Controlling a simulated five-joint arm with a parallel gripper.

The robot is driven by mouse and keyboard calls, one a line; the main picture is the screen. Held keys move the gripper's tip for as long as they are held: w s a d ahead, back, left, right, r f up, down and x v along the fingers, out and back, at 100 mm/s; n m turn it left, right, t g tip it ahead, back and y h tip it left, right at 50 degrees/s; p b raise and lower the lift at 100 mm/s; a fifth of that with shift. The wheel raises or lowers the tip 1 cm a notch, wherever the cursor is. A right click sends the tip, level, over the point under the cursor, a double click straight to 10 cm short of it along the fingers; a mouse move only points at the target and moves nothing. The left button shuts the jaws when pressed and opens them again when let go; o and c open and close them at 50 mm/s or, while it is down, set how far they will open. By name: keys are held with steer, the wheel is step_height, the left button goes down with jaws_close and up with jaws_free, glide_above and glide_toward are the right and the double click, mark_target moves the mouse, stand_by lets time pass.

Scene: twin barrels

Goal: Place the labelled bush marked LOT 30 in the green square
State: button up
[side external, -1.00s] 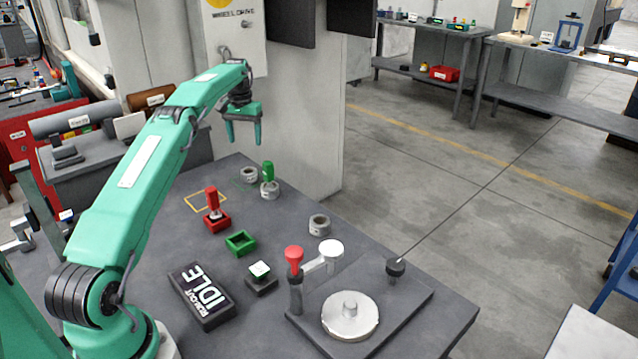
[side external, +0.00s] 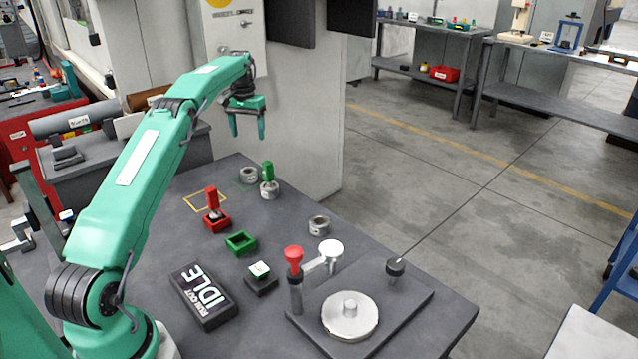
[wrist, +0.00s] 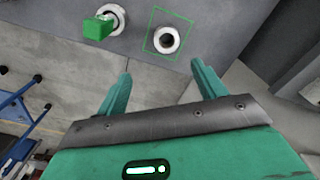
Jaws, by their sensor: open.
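A grey ring-shaped bush (side external: 249,174) sits on the table at the far end, inside the thin green square (side external: 240,187). In the wrist view that bush (wrist: 167,41) lies within the green outline (wrist: 148,36), toward its lower side. A third bush (side external: 319,225) stands alone further right. Their labels are too small to read. My gripper (side external: 248,134) is open and empty, raised above the table's far end. Both fingers (wrist: 161,70) show apart in the wrist view.
A red-handled plug (side external: 211,200) stands in a red tray (side external: 217,222) near a yellow square (side external: 193,207). An empty green tray (side external: 241,243), a small button box (side external: 260,279), an IDLE display (side external: 202,295) and a turntable fixture (side external: 350,315) stand nearer. A pillar rises behind the far end.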

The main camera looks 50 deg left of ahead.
steer(key=s+d+r+m+t, duration=0.2)
steer(key=s+d+r, duration=0.1)
steer(key=d+r, duration=1.35)
steer(key=s+d+r+m+t, duration=0.1)
steer(key=s+d+m, duration=0.1)
steer(key=s+d, duration=0.95)
steer(key=s+d+f+m+t, duration=0.1)
steer(key=s+d+f, duration=0.3)
steer(key=s, duration=0.4)
steer(key=s+d+f+m+t, duration=0.1)
steer(key=s+d+f, duration=0.2)
steer(key=s+d, duration=0.4)
steer(key=shift+s+f+m, duration=0.3)
steer(key=shift+s+f, duration=0.05)
steer(key=shift+f, duration=0.05)
